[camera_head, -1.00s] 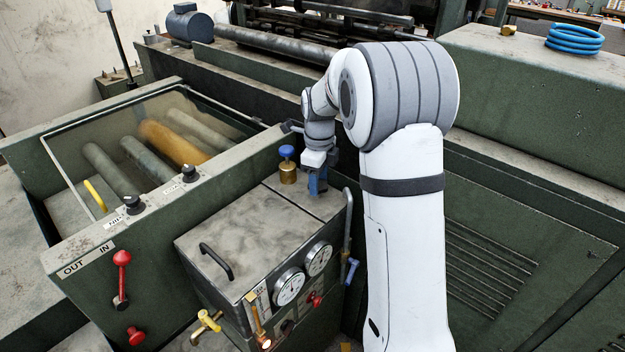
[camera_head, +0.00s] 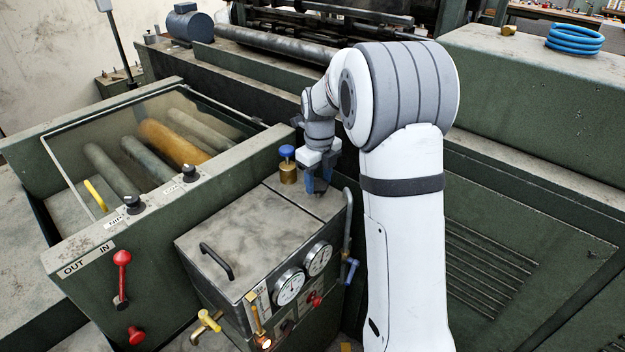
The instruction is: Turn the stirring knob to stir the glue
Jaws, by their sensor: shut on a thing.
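My gripper (camera_head: 318,186) points down at the back right of the glue box's top (camera_head: 255,222). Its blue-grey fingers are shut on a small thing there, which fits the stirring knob. The fingers hide nearly all of it, so its shape and angle cannot be told. A blue knob on a brass fitting (camera_head: 288,165) stands upright just left of my gripper, apart from the fingers.
Two gauges (camera_head: 290,286), a red knob and a lit lamp are on the box front. A black handle (camera_head: 216,262) is on its lid. A grey pipe (camera_head: 348,235) runs along its right side. Covered rollers (camera_head: 110,168) lie to the left; the big machine stands behind.

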